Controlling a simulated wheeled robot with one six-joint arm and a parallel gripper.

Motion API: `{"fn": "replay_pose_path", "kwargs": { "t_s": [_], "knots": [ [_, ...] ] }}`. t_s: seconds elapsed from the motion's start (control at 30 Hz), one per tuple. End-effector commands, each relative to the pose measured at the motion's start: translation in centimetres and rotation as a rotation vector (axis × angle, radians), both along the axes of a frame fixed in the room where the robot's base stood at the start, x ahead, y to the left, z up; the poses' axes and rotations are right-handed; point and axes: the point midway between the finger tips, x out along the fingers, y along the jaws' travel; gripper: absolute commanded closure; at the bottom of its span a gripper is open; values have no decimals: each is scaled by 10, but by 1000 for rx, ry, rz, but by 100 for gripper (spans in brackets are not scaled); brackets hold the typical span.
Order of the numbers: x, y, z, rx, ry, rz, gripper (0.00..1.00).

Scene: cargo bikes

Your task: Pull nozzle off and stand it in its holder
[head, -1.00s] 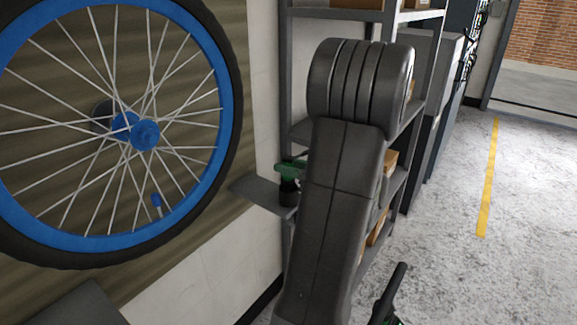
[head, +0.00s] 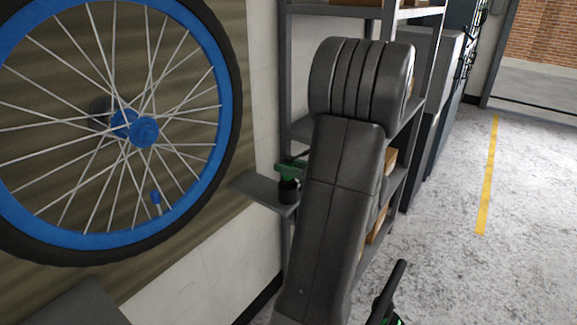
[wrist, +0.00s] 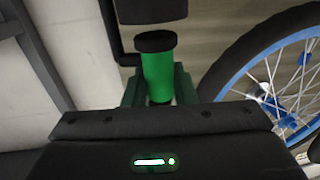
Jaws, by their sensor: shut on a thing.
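The green nozzle (wrist: 158,75) with a black end cap shows in the wrist view, held between the two dark green fingers of my gripper (wrist: 160,88). My gripper is shut on it. In the head view my gripper (head: 292,168) is mostly behind my arm, with only a green part showing. A dark cylinder (head: 289,190) is just below that green part, at a small grey wall shelf (head: 262,188). I cannot tell whether it is the nozzle's end or its holder. The nozzle is clear of the wheel's blue-tipped valve (head: 156,198).
A wheel with a blue rim (head: 226,105) hangs on the wall at left. A grey shelving rack (head: 285,60) with boxes stands behind my arm. Open floor (head: 445,260) with a yellow line lies at right.

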Motion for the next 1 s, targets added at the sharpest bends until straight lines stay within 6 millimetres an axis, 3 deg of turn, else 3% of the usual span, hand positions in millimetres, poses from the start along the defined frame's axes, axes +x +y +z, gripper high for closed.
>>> {"fn": "replay_pose_path", "kwargs": {
  "t_s": [1.0],
  "knots": [
    [0,0,-6,0,-1,0,97]
  ]
}}
